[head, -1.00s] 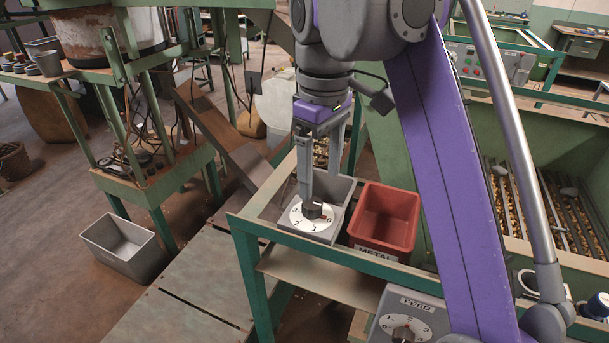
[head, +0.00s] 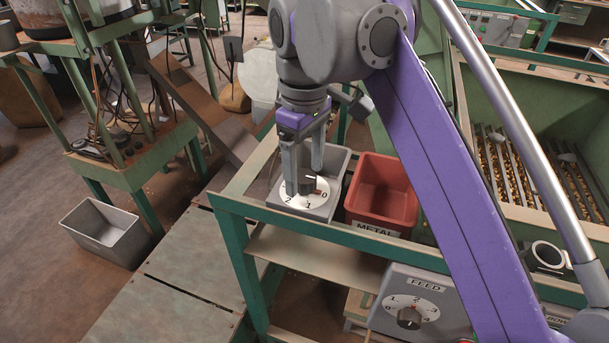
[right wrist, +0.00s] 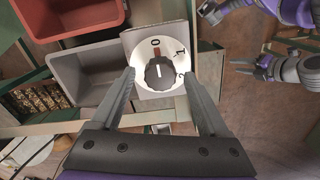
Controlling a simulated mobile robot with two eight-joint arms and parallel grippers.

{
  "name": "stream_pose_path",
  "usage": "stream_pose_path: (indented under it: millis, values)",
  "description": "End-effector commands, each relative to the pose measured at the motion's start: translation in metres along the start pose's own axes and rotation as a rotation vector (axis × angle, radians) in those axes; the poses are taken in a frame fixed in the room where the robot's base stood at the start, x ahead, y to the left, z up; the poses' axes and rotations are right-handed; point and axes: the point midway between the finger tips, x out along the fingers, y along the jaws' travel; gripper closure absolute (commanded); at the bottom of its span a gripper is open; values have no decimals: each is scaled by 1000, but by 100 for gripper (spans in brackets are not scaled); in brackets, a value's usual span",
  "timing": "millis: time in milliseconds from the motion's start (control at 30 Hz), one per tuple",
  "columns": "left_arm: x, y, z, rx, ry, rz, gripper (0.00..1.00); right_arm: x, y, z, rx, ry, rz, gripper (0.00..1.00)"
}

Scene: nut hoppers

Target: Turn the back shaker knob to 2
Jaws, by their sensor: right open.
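The back shaker knob (head: 308,187) is a dark knob on a white dial numbered from 0, on a grey box. It also shows in the right wrist view (right wrist: 160,74), where its white pointer line faces the red mark by the 0. My right gripper (head: 304,180) is open, pointing down at the dial. In the right wrist view its fingers (right wrist: 157,82) stand on either side of the knob, with gaps showing. In the head view they partly cover the dial. Purple and grey arm parts with finger-like ends (right wrist: 262,66) show at the right wrist view's right; their jaw state is unclear.
A red bin labelled METAL (head: 383,190) stands beside the dial box, with a grey bin (right wrist: 85,70) next to it. A green frame rail (head: 330,226) runs in front. A separate FEED dial (head: 411,305) is nearer. A grey bin (head: 105,235) sits on the floor.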

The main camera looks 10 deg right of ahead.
Motion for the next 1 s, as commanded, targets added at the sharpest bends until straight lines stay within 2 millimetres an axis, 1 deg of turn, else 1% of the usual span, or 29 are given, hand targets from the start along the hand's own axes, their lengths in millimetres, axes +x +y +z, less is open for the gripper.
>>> stream_pose_path:
  millis: [100,367,467,500,567,700,767,800,1000]
  values:
    - [2,0,1,0,-1,0,50,6,0,0,0,0,0,22]
    - [1,0,1,0,-1,0,50,7,0,0,0,0,0,22]
    - [1,0,1,0,-1,0,50,7,0,0,0,0,0,38]
    - [1,0,1,0,-1,0,50,7,0,0,0,0,0,45]
    - [1,0,1,0,-1,0,50,7,0,0,0,0,0,56]
    - [1,0,1,0,-1,0,50,7,0,0,0,0,0,81]
    - [1,0,1,0,-1,0,50,7,0,0,0,0,0,92]
    - [1,0,1,0,-1,0,50,7,0,0,0,0,0,99]
    - [1,0,1,0,0,0,50,6,0,0,6,0,0,100]
